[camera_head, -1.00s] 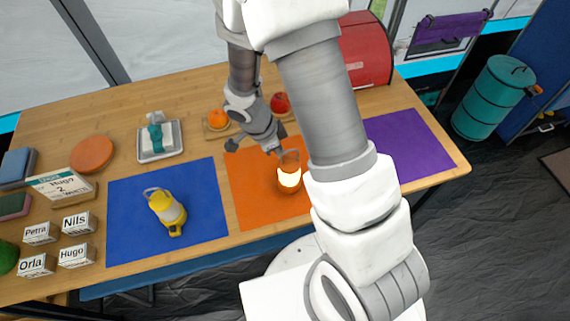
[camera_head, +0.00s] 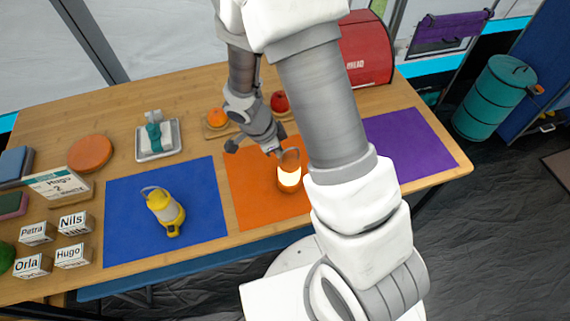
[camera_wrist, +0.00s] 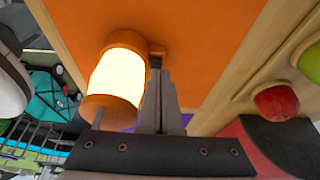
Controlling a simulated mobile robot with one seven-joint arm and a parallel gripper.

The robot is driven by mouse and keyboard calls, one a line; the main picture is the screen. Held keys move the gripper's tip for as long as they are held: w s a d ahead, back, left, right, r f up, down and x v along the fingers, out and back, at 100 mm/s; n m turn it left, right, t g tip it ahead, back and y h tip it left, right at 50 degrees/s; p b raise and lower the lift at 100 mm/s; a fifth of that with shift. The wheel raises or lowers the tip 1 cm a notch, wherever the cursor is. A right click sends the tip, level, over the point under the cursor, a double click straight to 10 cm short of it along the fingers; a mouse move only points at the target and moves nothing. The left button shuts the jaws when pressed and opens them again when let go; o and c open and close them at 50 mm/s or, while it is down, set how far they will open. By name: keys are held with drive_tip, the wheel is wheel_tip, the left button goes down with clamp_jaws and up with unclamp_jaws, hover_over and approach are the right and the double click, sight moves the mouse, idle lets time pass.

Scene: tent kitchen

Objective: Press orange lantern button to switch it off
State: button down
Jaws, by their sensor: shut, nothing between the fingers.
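The orange lantern (camera_head: 289,178) stands on the orange mat (camera_head: 250,199) and its middle glows bright. In the wrist view the lantern (camera_wrist: 116,80) lies to the left of my fingers, with its glowing white band between orange ends. A small dark orange-brown piece (camera_wrist: 157,49) on its side is at my fingertips; I cannot tell whether they touch it. My gripper (camera_head: 277,153) is shut and empty, beside the lantern's upper part. Part of the lantern's right side is close to my arm in the head view.
A yellow lantern (camera_head: 165,211) stands on the blue mat (camera_head: 125,235) at left. A purple mat (camera_head: 425,150) lies right of my arm. An orange fruit (camera_head: 216,117) and a red apple (camera_head: 279,101) sit behind. Name blocks (camera_head: 75,222) stand at the left.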

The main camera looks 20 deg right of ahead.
drive_tip(key=shift+f+b, duration=0.4)
idle(0.3)
drive_tip(key=shift+r+p, duration=1.6)
drive_tip(key=shift+r, duration=1.95)
drive_tip(key=shift+r, duration=0.1)
